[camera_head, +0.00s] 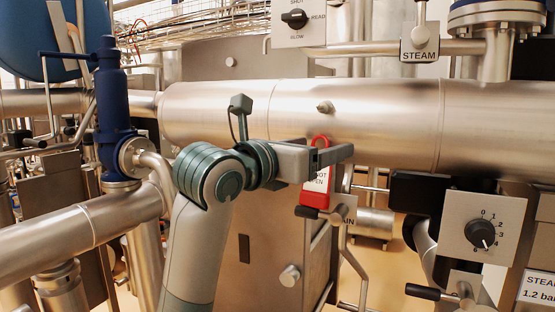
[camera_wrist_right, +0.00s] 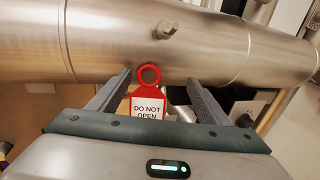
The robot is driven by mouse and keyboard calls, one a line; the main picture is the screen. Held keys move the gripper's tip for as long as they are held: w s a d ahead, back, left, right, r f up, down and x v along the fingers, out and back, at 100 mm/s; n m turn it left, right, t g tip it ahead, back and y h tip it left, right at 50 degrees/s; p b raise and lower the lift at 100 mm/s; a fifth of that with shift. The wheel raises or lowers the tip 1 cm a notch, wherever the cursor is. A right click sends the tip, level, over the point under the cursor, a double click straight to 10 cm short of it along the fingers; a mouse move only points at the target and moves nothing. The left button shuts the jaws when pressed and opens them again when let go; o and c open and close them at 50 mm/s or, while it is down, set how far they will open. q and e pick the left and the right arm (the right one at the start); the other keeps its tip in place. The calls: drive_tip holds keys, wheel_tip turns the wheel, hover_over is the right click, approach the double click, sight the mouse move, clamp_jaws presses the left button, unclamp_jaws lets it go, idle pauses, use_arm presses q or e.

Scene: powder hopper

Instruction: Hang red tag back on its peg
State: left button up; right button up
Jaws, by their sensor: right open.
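The red tag (camera_head: 316,198) has a ring at its top and a white label reading "DO NOT OPEN"; it hangs upright below the large steel pipe. In the right wrist view the tag (camera_wrist_right: 150,103) shows between the two fingers of my right gripper (camera_wrist_right: 159,78), with a gap on each side. In the head view my right gripper (camera_head: 334,153) is open and partly covers the tag. What holds the tag up is hidden. A short round peg (camera_head: 325,107) sticks out of the pipe above the gripper; it also shows in the wrist view (camera_wrist_right: 168,31). My left gripper is out of view.
The steel pipe (camera_head: 385,120) runs across just above the gripper. A dial plate (camera_head: 482,228) and a dark block (camera_head: 418,193) stand to the right. A blue valve (camera_head: 113,100) is at the left. Thin pipes and a handle (camera_head: 422,292) lie below.

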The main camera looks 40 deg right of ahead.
use_arm(q)
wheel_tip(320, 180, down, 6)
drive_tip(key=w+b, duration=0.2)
drive_tip(key=b, duration=0.4)
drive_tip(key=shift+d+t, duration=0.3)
use_arm(e)
drive_tip(key=v, duration=1.6)
drive_tip(key=shift+a, duration=0.35)
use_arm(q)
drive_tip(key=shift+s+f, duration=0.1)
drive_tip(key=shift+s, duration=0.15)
use_arm(e)
drive_tip(key=shift+s, duration=0.1)
